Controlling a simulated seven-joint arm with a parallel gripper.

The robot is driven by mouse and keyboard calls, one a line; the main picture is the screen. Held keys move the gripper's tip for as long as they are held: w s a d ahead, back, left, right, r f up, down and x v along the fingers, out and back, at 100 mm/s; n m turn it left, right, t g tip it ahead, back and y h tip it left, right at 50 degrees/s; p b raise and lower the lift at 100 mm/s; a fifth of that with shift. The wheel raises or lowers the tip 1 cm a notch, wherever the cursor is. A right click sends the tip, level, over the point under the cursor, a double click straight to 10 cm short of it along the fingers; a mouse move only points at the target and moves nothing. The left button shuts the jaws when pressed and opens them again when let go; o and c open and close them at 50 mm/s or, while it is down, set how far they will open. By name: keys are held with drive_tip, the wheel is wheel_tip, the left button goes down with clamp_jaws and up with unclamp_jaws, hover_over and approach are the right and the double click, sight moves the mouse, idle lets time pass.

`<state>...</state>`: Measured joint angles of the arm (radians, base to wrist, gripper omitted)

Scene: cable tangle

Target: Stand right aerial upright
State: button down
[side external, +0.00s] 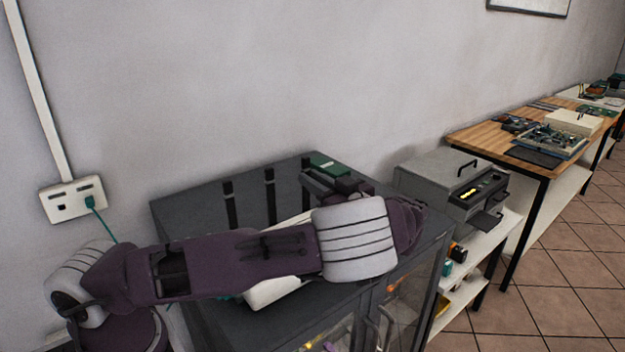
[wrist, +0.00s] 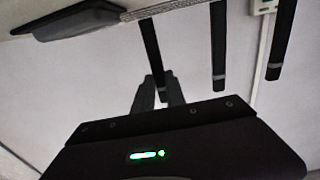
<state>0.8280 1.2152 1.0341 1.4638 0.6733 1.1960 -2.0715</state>
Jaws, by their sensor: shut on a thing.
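The white router is mostly hidden behind my arm in the side view, with its front corner (side external: 272,292) showing on the cabinet. Three black aerials rise behind it: left (side external: 231,204), middle (side external: 270,196) and right (side external: 307,200). The right one looks about upright, like the others. The wrist view appears upside down, with the router's vented edge (wrist: 180,9) at the top and the right aerial (wrist: 149,45) leftmost. My gripper (wrist: 158,80) is shut on the right aerial near its tip. It also shows in the side view (side external: 308,177). The aerial's base is hidden by my arm in the side view.
The dark grey cabinet top (side external: 180,215) stands against the wall. A wall socket (side external: 72,199) with a green plug and cable is at left. A grey printer-like machine (side external: 455,185) stands right of the cabinet. A dark flat object (wrist: 80,20) shows in the wrist view.

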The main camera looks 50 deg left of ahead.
sight(306, 197)
drive_tip(key=c, duration=1.4)
unclamp_jaws()
drive_tip(key=shift+o, duration=0.2)
drive_tip(key=shift+d, duration=0.1)
